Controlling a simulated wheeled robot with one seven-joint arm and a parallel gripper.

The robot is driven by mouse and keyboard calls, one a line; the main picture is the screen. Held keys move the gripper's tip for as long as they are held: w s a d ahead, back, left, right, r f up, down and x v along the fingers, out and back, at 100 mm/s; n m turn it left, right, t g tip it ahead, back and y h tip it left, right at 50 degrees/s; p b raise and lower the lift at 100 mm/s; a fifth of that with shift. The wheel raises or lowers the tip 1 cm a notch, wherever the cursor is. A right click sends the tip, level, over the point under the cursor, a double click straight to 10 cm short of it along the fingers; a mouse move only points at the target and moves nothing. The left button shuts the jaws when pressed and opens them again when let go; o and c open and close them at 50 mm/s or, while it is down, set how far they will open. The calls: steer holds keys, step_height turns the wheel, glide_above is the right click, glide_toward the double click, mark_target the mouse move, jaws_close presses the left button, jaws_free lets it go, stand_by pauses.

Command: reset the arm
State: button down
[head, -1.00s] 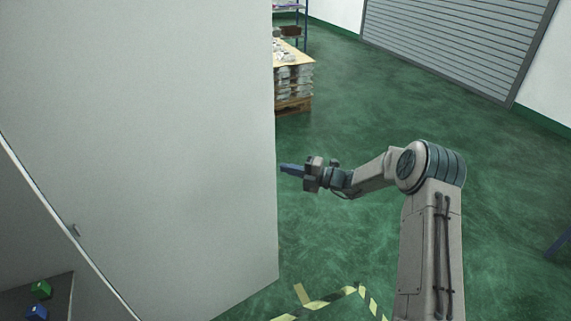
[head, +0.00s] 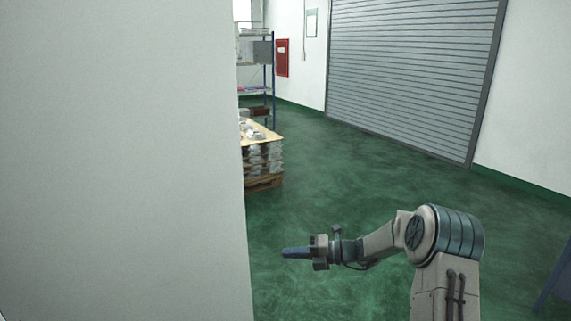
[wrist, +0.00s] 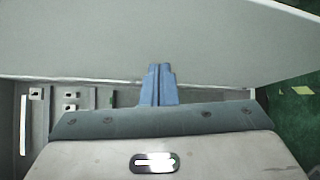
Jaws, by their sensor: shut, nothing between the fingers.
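My gripper (head: 284,253) shows in the head view at the end of my bent arm, pointing left toward a large pale grey panel (head: 120,150). Its blue fingers are shut with nothing between them. In the wrist view the closed fingers of my gripper (wrist: 159,72) point up the picture toward the same grey panel (wrist: 130,40). I cannot tell the exact gap between the fingertips and the panel.
A pallet with stacked castings (head: 262,160) stands beyond the panel's edge, with a shelf rack (head: 256,88) behind it. A grey roller shutter (head: 415,75) closes the far wall. Green floor (head: 370,180) is open between. Small fittings (wrist: 72,100) show below the panel.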

steer(key=s+r+n+g+h, duration=0.1)
steer(key=s+r+n+h, duration=0.15)
steer(key=s+n, duration=0.3)
steer(key=s+d+r+n+g+h, duration=0.1)
steer(key=s+r+n+h, duration=0.15)
steer(key=s+n, duration=0.3)
steer(key=s+r+n+g+h, duration=0.1)
steer(key=s+r+n+h, duration=0.15)
steer(key=s+n, duration=0.3)
steer(key=s+d+r+n+t+h, duration=0.1)
steer(key=s+d+n+h, duration=0.3)
steer(key=s+n, duration=0.5)
steer(key=s+d+r+n+t+h, duration=0.1)
steer(key=s+d+n+t+h, duration=0.2)
steer(key=s+d+n, duration=0.5)
steer(key=shift+s+r+n+h, duration=0.4)
steer(key=shift+s+n+h, duration=0.35)
steer(key=shift+s+h, duration=0.15)
steer(key=shift+a, duration=0.15)
